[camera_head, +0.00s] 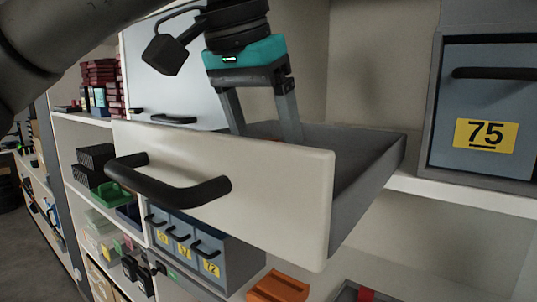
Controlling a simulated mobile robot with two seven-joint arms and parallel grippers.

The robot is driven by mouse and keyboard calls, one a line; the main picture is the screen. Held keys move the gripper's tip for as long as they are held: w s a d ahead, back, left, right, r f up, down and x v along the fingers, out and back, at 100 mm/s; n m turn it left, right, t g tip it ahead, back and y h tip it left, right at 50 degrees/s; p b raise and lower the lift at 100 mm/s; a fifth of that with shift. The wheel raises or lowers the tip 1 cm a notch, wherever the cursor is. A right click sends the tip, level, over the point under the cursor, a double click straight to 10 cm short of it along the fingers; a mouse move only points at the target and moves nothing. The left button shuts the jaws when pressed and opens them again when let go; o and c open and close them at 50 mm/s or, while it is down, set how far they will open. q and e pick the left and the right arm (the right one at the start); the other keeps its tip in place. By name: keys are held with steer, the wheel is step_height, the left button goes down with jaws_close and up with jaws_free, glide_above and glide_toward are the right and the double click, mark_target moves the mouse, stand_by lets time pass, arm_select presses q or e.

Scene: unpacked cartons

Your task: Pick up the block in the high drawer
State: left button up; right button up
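The high drawer (225,180) is pulled out, with a cream front, a black handle and grey sides. My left gripper (268,132) points down into it from above, just behind the front panel. Its two fingers are spread well apart, and their tips are partly hidden by the panel. A thin orange-red sliver, possibly the block (272,141), shows between the fingers at the panel's upper edge. Most of it is hidden, and I cannot tell whether the fingers touch it. My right gripper is not in view.
A grey bin labelled 75 (485,135) stands on the shelf to the right. Below the drawer are small numbered drawers (185,245) and an orange item (278,287). Shelves with boxes (97,158) are at the left. The drawer's right interior looks empty.

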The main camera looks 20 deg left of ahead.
arm_select(q)
steer(key=shift+c, duration=0.4)
jaws_close()
